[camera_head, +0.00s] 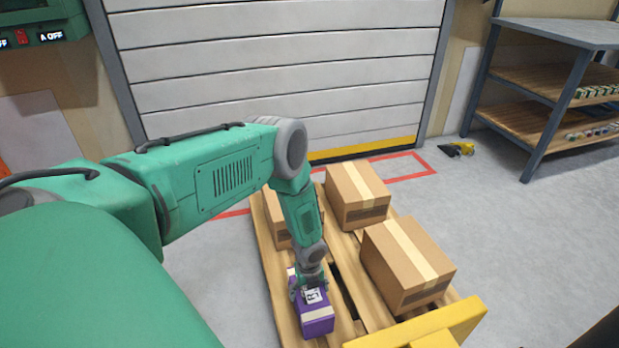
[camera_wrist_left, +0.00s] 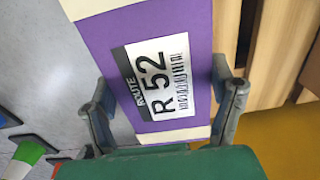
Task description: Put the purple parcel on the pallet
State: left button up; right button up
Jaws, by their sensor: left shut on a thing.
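The purple parcel (camera_head: 318,322) has cream bands and a white label reading R 52; it fills the middle of the left wrist view (camera_wrist_left: 160,35). My left gripper (camera_head: 309,287) is shut on it from above, with one finger on each side in the left wrist view (camera_wrist_left: 165,95). The wooden pallet (camera_head: 275,268) lies on the floor, and the parcel is at its near left part in the head view. Whether the parcel touches the boards or hangs just above them I cannot tell. The pallet boards also show at the right of the left wrist view (camera_wrist_left: 292,45). My right gripper is not in view.
Brown cartons stand on the pallet: one at the far right (camera_head: 356,195), one nearer right (camera_head: 408,265), one partly hidden behind my arm (camera_head: 275,222). A yellow part (camera_head: 440,325) is at the pallet's near end. A shelf rack (camera_head: 545,100) stands at the right.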

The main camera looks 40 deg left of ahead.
pick_arm(q)
jog(key=o, duration=1.6)
jog(key=shift+o, duration=0.2)
jog(key=shift+r, duration=0.1)
notch_tip(320, 180, up, 12)
jog(key=p, duration=0.5)
jog(key=s+d+r+n+h, duration=0.2)
jog(key=s+d+r+n, duration=0.2)
jog(key=s+d+n, duration=0.85)
jog(key=s+r+n+y, duration=0.2)
jog(key=s+r+n, duration=0.5)
jog(key=s+n, duration=0.3)
jog(key=shift+t, duration=0.3)
